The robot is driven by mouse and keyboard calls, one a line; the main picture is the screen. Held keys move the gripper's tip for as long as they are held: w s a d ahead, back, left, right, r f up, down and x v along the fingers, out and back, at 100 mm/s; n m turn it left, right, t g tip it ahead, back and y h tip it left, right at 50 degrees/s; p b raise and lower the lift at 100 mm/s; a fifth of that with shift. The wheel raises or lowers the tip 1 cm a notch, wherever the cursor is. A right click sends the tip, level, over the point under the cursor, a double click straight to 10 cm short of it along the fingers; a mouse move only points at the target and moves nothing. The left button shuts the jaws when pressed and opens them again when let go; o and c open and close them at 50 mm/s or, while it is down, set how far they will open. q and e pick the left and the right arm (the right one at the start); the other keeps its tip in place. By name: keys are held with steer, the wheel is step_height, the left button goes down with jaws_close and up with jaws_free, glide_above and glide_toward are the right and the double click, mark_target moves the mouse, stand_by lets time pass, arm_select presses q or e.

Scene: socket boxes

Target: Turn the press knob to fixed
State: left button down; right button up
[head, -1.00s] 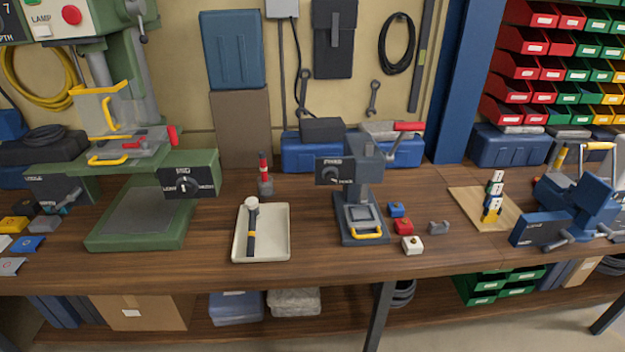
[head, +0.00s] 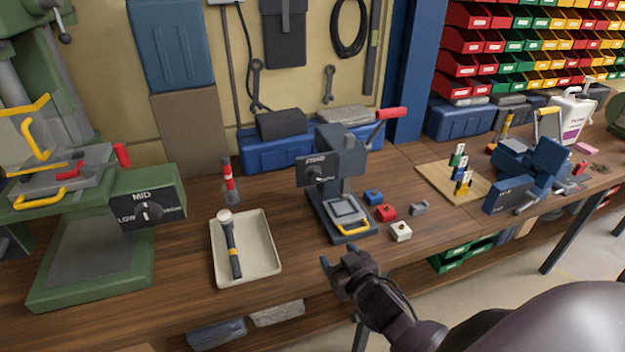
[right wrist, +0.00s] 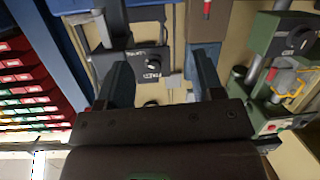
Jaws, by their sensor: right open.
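The small dark blue-grey press (head: 345,205) with a red-handled lever stands on the bench. Its dark panel (head: 330,166) carries a black knob (head: 313,176), with "FIXED" lettered above it and a second label at lower right, too small to read. The pointer's exact direction is unclear. My right gripper (head: 345,264) is open and empty at the bench's front edge, in front of and below the press, apart from it. In the upside-down right wrist view, the knob (right wrist: 152,65) shows beyond and between the open fingers. My left gripper is out of view.
A green drill press (head: 95,260) stands at left, a blue vise (head: 530,170) at right.

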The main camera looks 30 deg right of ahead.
mark_target(316, 178)
steer(key=w+d+r+m+t+h, duration=0.2)
steer(key=w+d+r, duration=0.1)
steer(key=w+r, duration=0.55)
steer(key=shift+t, duration=0.3)
steer(key=x, duration=0.8)
steer(key=shift+w+r+p, duration=0.15)
steer(key=shift+r+p, duration=0.25)
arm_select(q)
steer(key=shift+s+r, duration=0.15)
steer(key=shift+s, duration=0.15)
arm_select(e)
steer(key=c, duration=0.9)
steer(key=shift+n, duration=0.3)
